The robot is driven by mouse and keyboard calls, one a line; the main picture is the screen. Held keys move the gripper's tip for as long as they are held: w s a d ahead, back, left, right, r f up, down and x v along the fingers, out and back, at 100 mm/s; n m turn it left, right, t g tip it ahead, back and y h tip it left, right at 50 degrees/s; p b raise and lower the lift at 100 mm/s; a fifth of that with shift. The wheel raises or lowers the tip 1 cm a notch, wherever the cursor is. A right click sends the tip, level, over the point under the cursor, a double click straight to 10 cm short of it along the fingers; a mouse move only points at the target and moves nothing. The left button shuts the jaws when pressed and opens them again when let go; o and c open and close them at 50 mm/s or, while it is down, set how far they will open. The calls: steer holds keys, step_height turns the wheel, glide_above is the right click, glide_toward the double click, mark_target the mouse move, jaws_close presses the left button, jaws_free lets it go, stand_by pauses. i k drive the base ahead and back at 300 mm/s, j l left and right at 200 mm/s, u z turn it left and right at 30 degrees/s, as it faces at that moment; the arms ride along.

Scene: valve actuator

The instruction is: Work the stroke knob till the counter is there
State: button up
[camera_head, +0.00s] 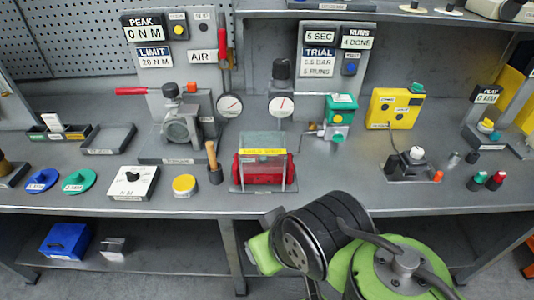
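A grey panel (314,74) stands at the back of the bench, right of centre. Its left plates read "5 SEC" and "TRIAL 5.5 BAR 5 RUNS". A counter plate (357,43) at its upper right reads "RUNS 4 DONE". A round blue knob (351,68) sits on a pale plate below the counter. No label on it is legible, so I cannot tell if it is the stroke knob. The red actuator (263,170) lies behind a clear guard in front of the panel. My green and black arm shows at the bottom; my gripper fingers are not visible.
A dial gauge and regulator (281,98) stand left of the panel. A green-topped valve (341,113) and yellow box (395,108) stand to the right. The left panel (170,40) reads "PEAK 0 N M". Bare bench (340,190) lies right of the actuator.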

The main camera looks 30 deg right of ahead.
mark_target(338, 138)
steer(key=z, duration=1.45)
